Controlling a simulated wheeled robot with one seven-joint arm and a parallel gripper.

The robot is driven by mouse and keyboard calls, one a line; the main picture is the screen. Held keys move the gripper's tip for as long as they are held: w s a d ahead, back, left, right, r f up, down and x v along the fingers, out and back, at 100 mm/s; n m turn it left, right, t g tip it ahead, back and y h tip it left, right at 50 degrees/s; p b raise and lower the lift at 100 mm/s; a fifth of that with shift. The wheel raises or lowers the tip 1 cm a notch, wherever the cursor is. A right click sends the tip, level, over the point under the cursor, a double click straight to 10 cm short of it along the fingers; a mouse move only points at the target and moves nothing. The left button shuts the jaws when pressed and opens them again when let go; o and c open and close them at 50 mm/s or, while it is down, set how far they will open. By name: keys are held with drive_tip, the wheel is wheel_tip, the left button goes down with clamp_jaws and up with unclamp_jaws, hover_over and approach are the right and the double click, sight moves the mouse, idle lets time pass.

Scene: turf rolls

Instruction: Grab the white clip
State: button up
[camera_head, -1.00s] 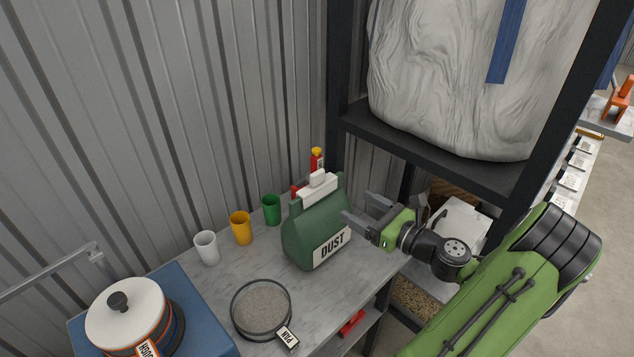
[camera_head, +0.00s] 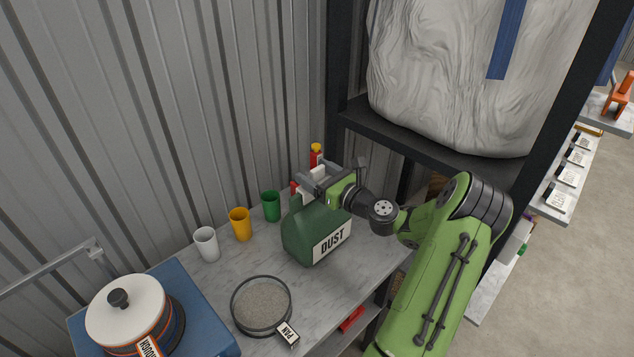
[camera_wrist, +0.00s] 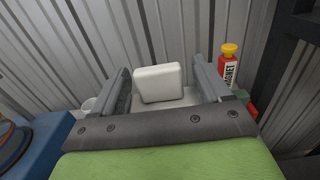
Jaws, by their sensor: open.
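The white clip (camera_wrist: 159,84) sits on top of the green bag labelled DUST (camera_head: 312,232), which stands on the marble-topped table. In the head view the clip (camera_head: 317,172) is partly hidden by my gripper. My gripper (camera_wrist: 163,80) is open, with one finger on each side of the clip's upright block in the wrist view. Gaps show between the block and both fingers. In the head view my gripper (camera_head: 306,180) is at the top of the bag.
A red bottle with a yellow cap (camera_wrist: 229,68) stands close to the right finger. White (camera_head: 206,244), yellow (camera_head: 240,224) and green (camera_head: 271,206) cups stand left of the bag. A round pan (camera_head: 261,305) lies in front. A dark shelf post (camera_head: 340,80) rises behind.

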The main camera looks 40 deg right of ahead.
drive_tip(key=shift+s, duration=0.15)
drive_tip(key=shift+c, duration=0.7)
drive_tip(key=c, duration=0.9)
